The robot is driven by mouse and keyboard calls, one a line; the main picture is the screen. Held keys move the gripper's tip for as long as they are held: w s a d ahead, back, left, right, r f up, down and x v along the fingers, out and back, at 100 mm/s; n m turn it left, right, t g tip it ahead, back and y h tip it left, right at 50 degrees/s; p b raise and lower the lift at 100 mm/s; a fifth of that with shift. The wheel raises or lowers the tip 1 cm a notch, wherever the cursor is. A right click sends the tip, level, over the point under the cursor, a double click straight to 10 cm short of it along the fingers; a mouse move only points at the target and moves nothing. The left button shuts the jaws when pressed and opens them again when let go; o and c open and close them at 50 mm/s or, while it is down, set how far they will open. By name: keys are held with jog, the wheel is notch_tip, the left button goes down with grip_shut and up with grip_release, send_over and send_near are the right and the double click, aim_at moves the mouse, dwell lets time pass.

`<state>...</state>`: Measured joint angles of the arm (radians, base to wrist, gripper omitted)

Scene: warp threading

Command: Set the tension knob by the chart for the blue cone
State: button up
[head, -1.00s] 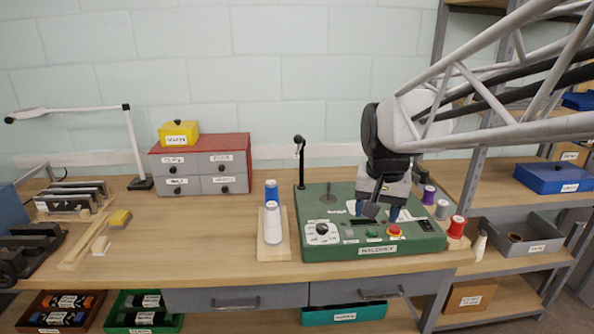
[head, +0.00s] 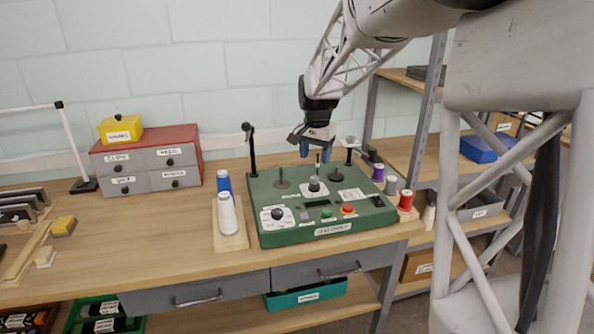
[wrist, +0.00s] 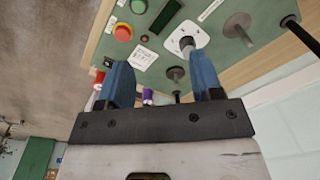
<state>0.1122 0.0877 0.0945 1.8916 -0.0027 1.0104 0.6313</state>
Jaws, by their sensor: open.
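The green machine (head: 290,235) stands on the bench. It has a black knob on a white dial plate (head: 277,214) at front left and a knob on a white plate (head: 314,188) near its middle, also in the wrist view (wrist: 187,44). I cannot read which is the tension knob. A small printed card, likely the chart (head: 351,195), lies right of the middle knob; its text is unreadable. The blue cone (head: 224,181) stands behind a white cone (head: 228,214) on a wooden stand. My gripper (head: 314,152) is open and empty, above the machine's back part; its blue fingers show in the wrist view (wrist: 160,75).
A red button (head: 347,209) and upright spindles (head: 283,178) stand on the machine. A black post (head: 250,150) rises at its back left. Purple, grey and red spools (head: 405,200) stand to its right.

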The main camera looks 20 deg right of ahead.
aim_at(315, 177)
jog(key=w+d+f+m, duration=0.1)
jog(key=w+f, duration=0.1)
jog(key=w, duration=0.2)
jog(key=w+d+f, duration=0.2)
jog(key=w+f, duration=0.1)
jog(key=w, duration=0.1)
jog(key=w+d+f+m, duration=0.1)
jog(key=w+f, duration=0.1)
jog(key=w, duration=0.3)
jog(key=shift+d+f+m+g, duration=0.15)
jog(key=shift+d+m+g, duration=0.05)
jog(key=shift+m+g, duration=0.1)
jog(key=shift+f, duration=0.15)
jog(key=shift+f, duration=3.75)
jog(key=c, duration=0.9)
